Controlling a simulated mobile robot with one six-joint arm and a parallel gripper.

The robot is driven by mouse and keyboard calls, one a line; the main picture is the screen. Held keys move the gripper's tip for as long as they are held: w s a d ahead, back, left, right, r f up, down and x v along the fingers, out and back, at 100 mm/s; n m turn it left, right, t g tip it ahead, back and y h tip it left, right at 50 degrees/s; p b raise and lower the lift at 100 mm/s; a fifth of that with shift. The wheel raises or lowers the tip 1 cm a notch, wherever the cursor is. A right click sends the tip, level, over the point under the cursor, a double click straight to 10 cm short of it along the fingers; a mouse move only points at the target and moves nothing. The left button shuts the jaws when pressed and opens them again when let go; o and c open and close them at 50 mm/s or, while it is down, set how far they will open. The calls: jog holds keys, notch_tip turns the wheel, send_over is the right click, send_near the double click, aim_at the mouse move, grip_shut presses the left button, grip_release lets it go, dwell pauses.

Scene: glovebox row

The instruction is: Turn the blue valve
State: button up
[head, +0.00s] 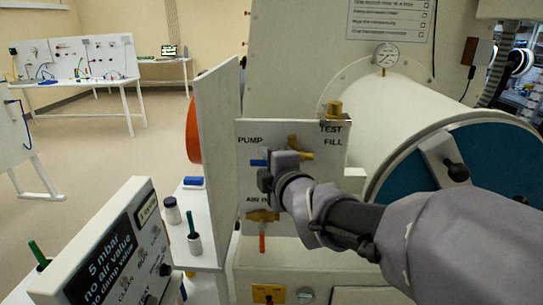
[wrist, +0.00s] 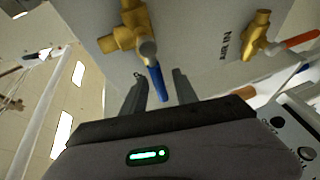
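The blue valve has a brass body (wrist: 126,30) and a blue lever (wrist: 157,82), seen upper middle in the wrist view. In the head view its blue lever (head: 258,163) shows as a short piece near the PUMP label, partly hidden by my gripper (head: 266,175). My gripper (wrist: 158,74) is open, with its two dark fingers apart on either side of the lever. A gap seems to show between lever and fingers; I cannot tell how deep the lever sits between them.
A second brass valve (head: 262,215) with a red lever (head: 262,242) sits below, by the AIR IN label. A white upright board (head: 217,150) stands left of the panel. A large white cylinder (head: 400,115) stands right. A control box (head: 125,250) is at front left.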

jog(key=shift+w, duration=0.1)
grip_shut()
dwell(1.4)
